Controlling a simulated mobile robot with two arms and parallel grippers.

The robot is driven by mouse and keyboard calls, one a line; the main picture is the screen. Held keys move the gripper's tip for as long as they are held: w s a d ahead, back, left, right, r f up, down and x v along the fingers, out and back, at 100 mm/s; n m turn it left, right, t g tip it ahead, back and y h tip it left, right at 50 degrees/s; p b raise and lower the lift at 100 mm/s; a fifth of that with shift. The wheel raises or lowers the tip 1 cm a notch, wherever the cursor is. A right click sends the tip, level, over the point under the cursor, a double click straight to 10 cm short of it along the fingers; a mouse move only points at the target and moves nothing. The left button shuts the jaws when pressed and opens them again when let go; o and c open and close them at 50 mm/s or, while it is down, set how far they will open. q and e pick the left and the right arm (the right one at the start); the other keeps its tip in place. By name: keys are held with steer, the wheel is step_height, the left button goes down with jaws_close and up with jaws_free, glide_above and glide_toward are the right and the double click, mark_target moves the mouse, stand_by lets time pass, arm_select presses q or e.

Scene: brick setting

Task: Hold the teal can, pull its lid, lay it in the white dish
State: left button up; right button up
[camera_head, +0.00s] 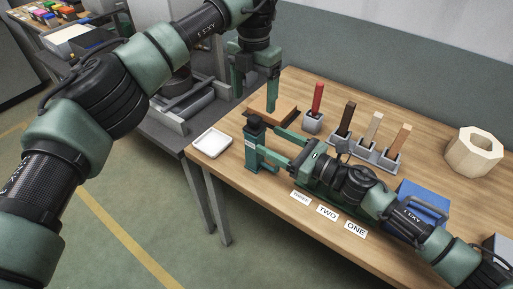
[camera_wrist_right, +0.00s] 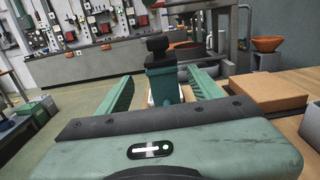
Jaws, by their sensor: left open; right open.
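The teal can (camera_head: 255,158) stands upright near the table's left edge. Its black lid with a knob (camera_head: 254,126) is on top. In the right wrist view the can (camera_wrist_right: 160,85) stands between the two fingers, lid (camera_wrist_right: 157,45) above them. My right gripper (camera_head: 268,141) is open, its fingers on either side of the can; contact is not clear. My left gripper (camera_head: 255,97) is open and empty, pointing down behind the can, near a brown block. The white dish (camera_head: 212,142) lies left of the can at the table edge and looks empty.
The brown block (camera_head: 284,110) is behind the can. Several upright handles stand in grey holders (camera_head: 378,154) farther right. A blue box (camera_head: 421,203) is partly under my right arm. White number cards (camera_head: 327,213) lie along the front edge. An octagonal wooden ring (camera_head: 474,152) is at far right.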

mark_target(262, 135)
arm_select(q)
steer(key=shift+w+f, duration=0.3)
steer(key=shift+w, duration=0.05)
arm_select(e)
steer(key=x, duration=0.5)
steer(key=shift+w+a+f, duration=0.1)
steer(key=shift+w+f, duration=0.1)
steer(key=shift+w, duration=0.2)
steer(key=shift+w+a, duration=0.15)
steer(key=shift+a, duration=0.05)
arm_select(q)
steer(key=shift+s+r, duration=0.1)
arm_select(e)
steer(key=shift+a+r, duration=0.1)
steer(key=shift+a, duration=0.05)
arm_select(q)
steer(key=shift+s+r, duration=0.1)
steer(key=shift+s, duration=0.05)
